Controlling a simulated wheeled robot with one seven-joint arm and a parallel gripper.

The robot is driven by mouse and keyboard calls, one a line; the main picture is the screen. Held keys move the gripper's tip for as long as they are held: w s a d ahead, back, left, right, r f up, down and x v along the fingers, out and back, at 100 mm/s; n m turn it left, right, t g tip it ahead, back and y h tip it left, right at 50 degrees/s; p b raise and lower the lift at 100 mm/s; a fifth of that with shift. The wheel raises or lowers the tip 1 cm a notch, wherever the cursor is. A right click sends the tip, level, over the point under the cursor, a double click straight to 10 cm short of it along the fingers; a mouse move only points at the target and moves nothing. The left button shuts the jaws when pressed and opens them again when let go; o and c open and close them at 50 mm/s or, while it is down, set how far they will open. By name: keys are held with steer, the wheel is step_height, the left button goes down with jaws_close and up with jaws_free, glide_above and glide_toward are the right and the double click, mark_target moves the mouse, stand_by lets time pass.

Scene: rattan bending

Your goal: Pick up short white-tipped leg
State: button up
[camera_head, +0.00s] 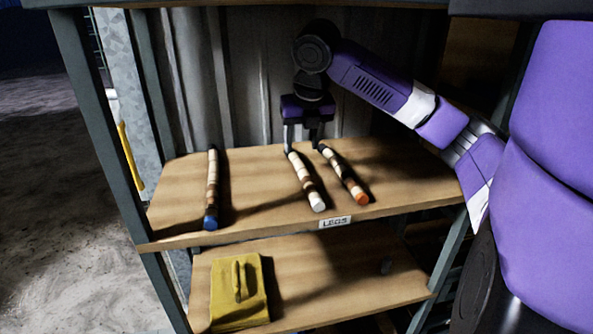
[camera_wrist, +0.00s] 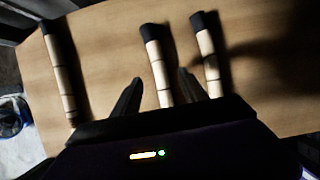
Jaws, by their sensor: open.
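The white-tipped leg (camera_head: 307,184) lies in the middle of the upper shelf, its white end toward the front edge. It is a banded cream and brown rod. It also shows in the wrist view (camera_wrist: 158,66), its dark end away from my gripper and its white end hidden behind the gripper. My gripper (camera_head: 302,150) is open and points down over the leg's rear part. In the wrist view its fingertips (camera_wrist: 161,77) are on either side of the leg. The right finger is in the gap between this leg and the orange-tipped leg (camera_head: 345,176).
A blue-tipped leg (camera_head: 211,190) lies apart at the left of the upper shelf (camera_head: 255,203). The orange-tipped leg is close on the right. A "LEGS" label (camera_head: 335,222) is on the front edge. A yellow object (camera_head: 238,294) sits on the lower shelf. Corrugated metal stands behind.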

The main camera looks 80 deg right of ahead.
mark_target(298, 160)
steer(key=shift+w+p+x, duration=0.15)
steer(key=shift+p+x, duration=0.25)
steer(key=shift+x, duration=1.35)
steer(key=shift+w+p+x, duration=0.1)
steer(key=shift+p+x, duration=0.25)
steer(key=shift+x, duration=1.35)
steer(key=shift+d+r, duration=0.1)
steer(key=shift+d, duration=0.05)
jaws_close()
